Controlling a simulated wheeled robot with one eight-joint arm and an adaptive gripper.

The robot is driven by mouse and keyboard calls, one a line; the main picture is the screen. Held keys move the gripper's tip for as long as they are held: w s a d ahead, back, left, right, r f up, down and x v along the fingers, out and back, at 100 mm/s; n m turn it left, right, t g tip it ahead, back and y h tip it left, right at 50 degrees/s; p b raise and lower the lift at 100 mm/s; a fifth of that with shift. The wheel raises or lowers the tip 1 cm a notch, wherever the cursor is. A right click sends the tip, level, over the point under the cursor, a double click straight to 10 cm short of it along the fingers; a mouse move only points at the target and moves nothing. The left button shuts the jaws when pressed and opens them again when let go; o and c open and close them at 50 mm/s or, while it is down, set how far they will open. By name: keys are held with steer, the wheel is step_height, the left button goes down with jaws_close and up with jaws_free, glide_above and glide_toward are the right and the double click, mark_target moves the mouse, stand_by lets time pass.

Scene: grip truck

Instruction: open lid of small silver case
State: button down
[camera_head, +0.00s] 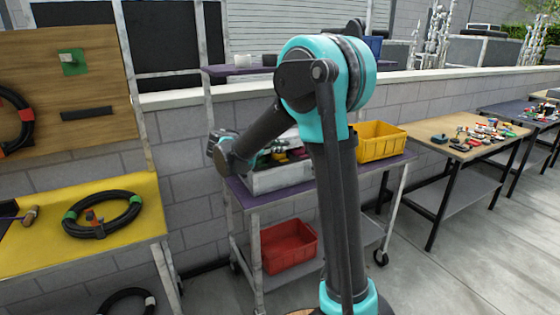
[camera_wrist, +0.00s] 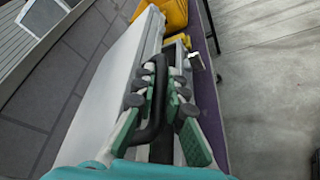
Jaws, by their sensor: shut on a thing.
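The small silver case (camera_head: 278,179) stands on the purple-topped cart, partly hidden by my arm. In the wrist view a broad pale panel of the case (camera_wrist: 112,88) runs up the left of my gripper. The case's dark looped handle (camera_wrist: 157,85) lies between the fingers. My gripper (camera_wrist: 166,88), with green and grey fingers, is shut on this handle. A small metal latch (camera_wrist: 196,61) shows to the right of the fingertips. I cannot tell clearly how far the lid is raised.
A yellow bin (camera_head: 381,143) stands close to the case on the cart (camera_head: 233,190). A red bin (camera_head: 288,246) is on the lower shelf. A block wall (camera_head: 185,130) rises behind. A yellow table (camera_head: 40,230) with coiled hoses is at left; tool tables (camera_head: 440,138) are at right.

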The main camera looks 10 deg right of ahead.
steer(key=w+r+n, duration=0.1)
steer(key=w+r, duration=0.1)
steer(key=r, duration=0.1)
steer(key=w+a+r+n+g, duration=0.1)
steer(key=w+r, duration=0.1)
steer(key=r, duration=0.1)
steer(key=w+a+r+n+g, duration=0.1)
steer(key=r, duration=0.2)
steer(key=shift+w+r, duration=0.2)
steer(key=shift+w, duration=0.2)
steer(key=w+a+r+n+g, duration=0.1)
steer(key=w+a+r, duration=0.1)
steer(key=w+r, duration=0.4)
steer(key=shift+w+a, duration=0.4)
steer(key=shift+w, duration=0.85)
steer(key=c, duration=1.9)
jaws_free()
steer(key=shift+o, duration=0.2)
